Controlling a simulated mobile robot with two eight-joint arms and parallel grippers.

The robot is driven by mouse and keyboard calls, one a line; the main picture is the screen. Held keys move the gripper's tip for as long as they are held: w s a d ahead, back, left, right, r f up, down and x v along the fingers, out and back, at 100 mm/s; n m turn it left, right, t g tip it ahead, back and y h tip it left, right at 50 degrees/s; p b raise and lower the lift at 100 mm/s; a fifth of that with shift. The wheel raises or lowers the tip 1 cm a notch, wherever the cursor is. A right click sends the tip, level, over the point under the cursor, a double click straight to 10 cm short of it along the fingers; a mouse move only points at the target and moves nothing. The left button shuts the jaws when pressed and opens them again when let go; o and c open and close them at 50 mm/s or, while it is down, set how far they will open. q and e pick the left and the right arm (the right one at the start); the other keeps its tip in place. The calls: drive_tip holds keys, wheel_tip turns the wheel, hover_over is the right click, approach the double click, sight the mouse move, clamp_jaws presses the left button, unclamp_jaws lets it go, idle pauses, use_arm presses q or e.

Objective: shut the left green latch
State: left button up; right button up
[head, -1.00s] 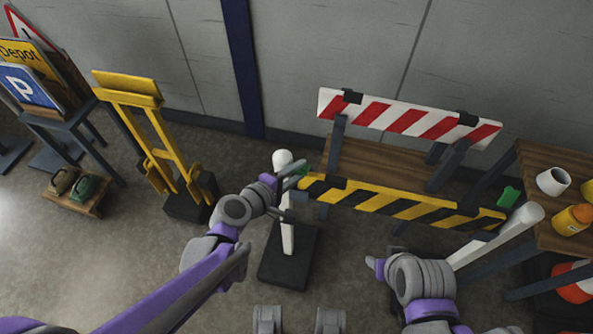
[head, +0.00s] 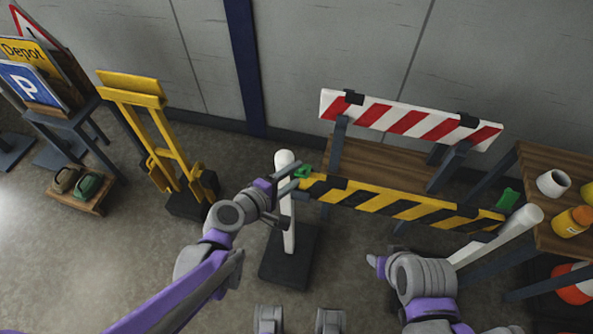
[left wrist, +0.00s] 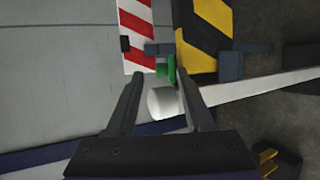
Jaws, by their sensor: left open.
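The left green latch (head: 303,171) sits at the left end of the yellow-and-black striped board (head: 385,200), beside the top of a white post (head: 285,165). It also shows in the left wrist view (left wrist: 168,70), just beyond the white post top (left wrist: 162,102). My left gripper (head: 291,192) is open, its fingers spread on either side of the post near the latch. In the left wrist view its fingertips (left wrist: 159,76) flank the post top. Whether a finger touches the latch cannot be told. My right gripper (head: 374,264) is low in front of the board; its jaws are unclear.
Another green latch (head: 508,198) stands at the board's right end, by a second white post (head: 525,217). A red-and-white board (head: 410,118) is behind. A wooden table (head: 535,185) with a white cup (head: 552,182) stands right. A yellow stand (head: 150,130) is left.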

use_arm(q)
drive_tip(key=p+v, duration=0.4)
drive_tip(key=v, duration=0.6)
drive_tip(key=shift+f, duration=0.15)
idle(0.4)
drive_tip(key=shift+s, duration=0.15)
drive_tip(key=p+v, duration=0.3)
drive_tip(key=v, duration=0.7)
drive_tip(key=shift+s, duration=0.3)
drive_tip(key=shift+a, duration=0.15)
